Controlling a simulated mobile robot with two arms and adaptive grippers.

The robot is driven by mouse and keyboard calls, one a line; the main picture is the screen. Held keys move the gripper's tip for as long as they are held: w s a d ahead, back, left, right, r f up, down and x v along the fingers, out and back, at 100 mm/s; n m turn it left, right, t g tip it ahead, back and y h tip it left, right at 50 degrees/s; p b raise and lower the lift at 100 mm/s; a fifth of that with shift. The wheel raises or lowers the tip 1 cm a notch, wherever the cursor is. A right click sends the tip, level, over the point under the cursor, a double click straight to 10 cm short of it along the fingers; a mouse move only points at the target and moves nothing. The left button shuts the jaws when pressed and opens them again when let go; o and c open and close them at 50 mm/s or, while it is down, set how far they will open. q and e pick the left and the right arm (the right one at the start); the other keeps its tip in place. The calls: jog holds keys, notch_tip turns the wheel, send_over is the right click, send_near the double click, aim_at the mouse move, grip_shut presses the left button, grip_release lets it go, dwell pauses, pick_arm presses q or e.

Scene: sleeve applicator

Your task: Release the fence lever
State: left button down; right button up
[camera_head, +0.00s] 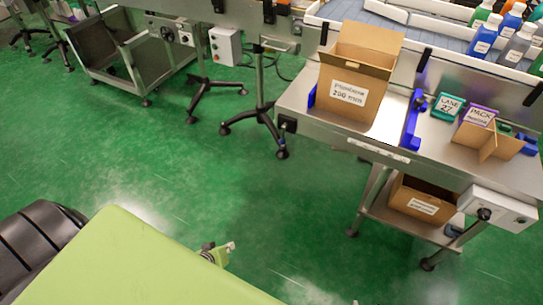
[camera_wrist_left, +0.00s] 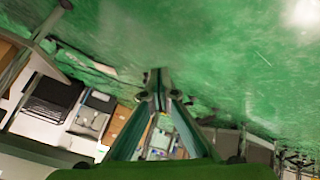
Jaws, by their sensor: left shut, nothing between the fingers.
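A blue fence (camera_head: 412,120) stands across the steel table (camera_head: 300,98), to the right of an open carton. A small dark part at its upper end may be the lever, but it is too small to tell. My left gripper (camera_head: 228,247) is low in the head view, over the green floor and well apart from the table. In the left wrist view its two fingers (camera_wrist_left: 158,78) come together at the tips with nothing between them. My right gripper does not show.
An open carton (camera_head: 352,80) stands left of the fence. A LANE 27 sign (camera_head: 447,105), a PACK sign (camera_head: 482,115) and a cardboard divider (camera_head: 487,143) are to its right. Several bottles line the conveyor (camera_head: 385,32) behind. A box (camera_head: 424,199) sits on the lower shelf. Open green floor (camera_head: 270,200) lies before the table.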

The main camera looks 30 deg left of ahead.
pick_arm(q)
jog(key=w+a+r+n+t+b, duration=0.2)
jog(key=w+r+n+t+b, duration=0.15)
jog(key=w, duration=0.35)
jog(key=w+a+r+n+t+b, duration=0.25)
jog(key=w+r+b, duration=0.25)
jog(key=w, duration=0.3)
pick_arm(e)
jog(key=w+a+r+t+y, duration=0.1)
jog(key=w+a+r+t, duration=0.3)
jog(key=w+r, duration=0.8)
pick_arm(q)
jog(key=w+r+n+t+b, duration=0.2)
jog(key=w+r+n+b, duration=0.1)
jog(key=r, duration=0.4)
jog(key=w+r+n+t+h+b, duration=0.1)
jog(key=w+r+n+t+b, duration=0.1)
jog(key=r+b, duration=0.4)
jog(key=shift+w+d+r+n, duration=0.3)
jog(key=shift+w+r+n, duration=0.35)
jog(key=shift+w+n, duration=0.1)
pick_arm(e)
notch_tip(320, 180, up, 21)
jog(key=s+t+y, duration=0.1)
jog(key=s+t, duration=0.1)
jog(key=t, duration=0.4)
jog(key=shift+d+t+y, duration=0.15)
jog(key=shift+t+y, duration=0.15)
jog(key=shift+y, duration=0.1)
